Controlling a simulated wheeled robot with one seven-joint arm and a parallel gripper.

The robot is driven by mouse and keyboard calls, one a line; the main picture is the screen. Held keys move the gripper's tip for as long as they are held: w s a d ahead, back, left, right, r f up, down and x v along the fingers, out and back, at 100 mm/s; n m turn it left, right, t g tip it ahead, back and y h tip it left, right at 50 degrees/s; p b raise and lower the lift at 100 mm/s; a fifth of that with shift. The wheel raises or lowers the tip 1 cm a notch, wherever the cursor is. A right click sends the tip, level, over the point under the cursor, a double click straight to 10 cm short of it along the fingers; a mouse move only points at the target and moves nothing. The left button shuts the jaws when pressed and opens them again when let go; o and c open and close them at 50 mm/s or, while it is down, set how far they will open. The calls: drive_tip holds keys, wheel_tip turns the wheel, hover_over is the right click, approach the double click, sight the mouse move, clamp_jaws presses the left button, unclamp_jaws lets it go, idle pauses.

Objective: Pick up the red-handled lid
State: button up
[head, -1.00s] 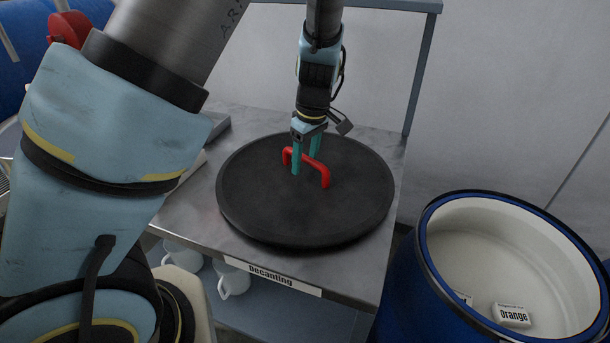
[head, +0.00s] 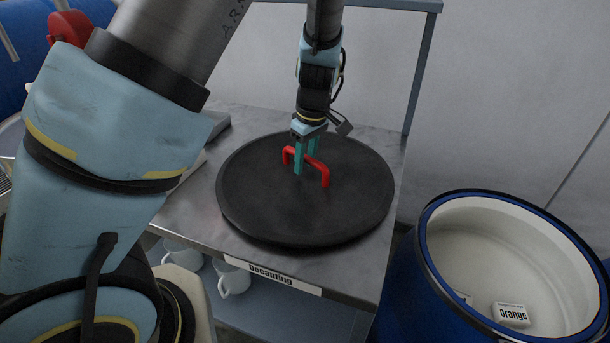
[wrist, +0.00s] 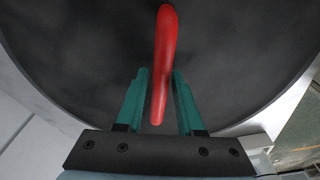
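The black round lid (head: 250,205) lies flat on the metal table, and its red handle (head: 322,174) stands up from its middle. My gripper (head: 306,162) points down over the lid, with its two teal fingers on either side of the handle. In the wrist view, the red handle (wrist: 164,60) runs between the fingers (wrist: 160,85). Narrow gaps show between fingers and handle, so the gripper is partly open and not clamped on it. Contact at the fingertips is hard to make out.
The table (head: 350,272) bears a "Decanting" label on its front edge. White mugs (head: 234,281) are on the shelf below. An open blue drum (head: 410,285) stands at the right, with a label reading "Orange" inside. A table upright (head: 418,75) rises behind the lid.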

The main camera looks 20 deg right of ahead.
clamp_jaws()
idle(1.0)
